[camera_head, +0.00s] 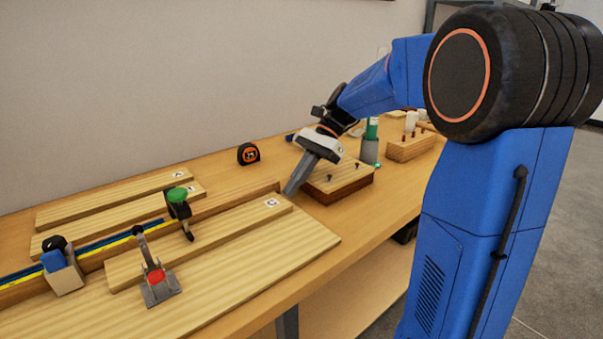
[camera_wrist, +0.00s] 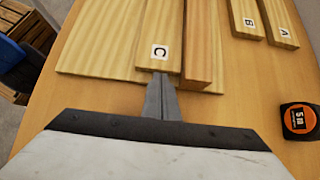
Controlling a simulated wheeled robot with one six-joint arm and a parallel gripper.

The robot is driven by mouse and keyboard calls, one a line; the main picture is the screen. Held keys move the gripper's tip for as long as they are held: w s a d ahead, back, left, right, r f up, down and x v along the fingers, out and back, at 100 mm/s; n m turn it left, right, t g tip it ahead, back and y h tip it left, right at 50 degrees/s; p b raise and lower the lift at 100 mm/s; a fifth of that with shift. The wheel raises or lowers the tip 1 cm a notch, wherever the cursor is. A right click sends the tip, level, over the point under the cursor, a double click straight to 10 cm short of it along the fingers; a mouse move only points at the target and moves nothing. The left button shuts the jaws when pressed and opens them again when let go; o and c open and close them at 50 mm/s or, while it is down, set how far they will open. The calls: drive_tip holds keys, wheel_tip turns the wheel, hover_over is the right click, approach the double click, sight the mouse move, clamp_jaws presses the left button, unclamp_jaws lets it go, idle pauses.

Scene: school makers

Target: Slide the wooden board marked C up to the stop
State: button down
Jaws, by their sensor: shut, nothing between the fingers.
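The wooden board marked C (camera_head: 215,231) lies flat on a wider wooden base (camera_head: 262,245), along a wooden fence (camera_head: 232,198). In the wrist view, board C (camera_wrist: 160,25) has its label facing up near its near end. My gripper (camera_head: 289,192) is shut and empty, its fingers angled down at the labelled end of the board. In the wrist view the fingertips (camera_wrist: 160,77) are right at that end; whether they touch it I cannot tell. A block with a blue part and black knob (camera_head: 63,268), which looks like the stop, sits on the fence at left.
A red-tipped toggle clamp (camera_head: 158,284) and a green-topped clamp (camera_head: 180,205) stand by board C. Boards A (camera_head: 120,196) and B (camera_head: 130,220) lie behind the fence. A tape measure (camera_head: 248,153) and a wooden block with pegs (camera_head: 338,184) are nearby.

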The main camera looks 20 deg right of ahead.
sight(272, 202)
drive_tip(key=shift+s+a+f, duration=0.1)
drive_tip(key=shift+a+f, duration=0.15)
drive_tip(key=shift+s+a, duration=0.25)
drive_tip(key=shift+a, duration=0.45)
drive_tip(key=shift+s+a, duration=0.25)
drive_tip(key=shift+a, duration=0.5)
drive_tip(key=shift+s+a, duration=0.25)
drive_tip(key=shift+a, duration=0.45)
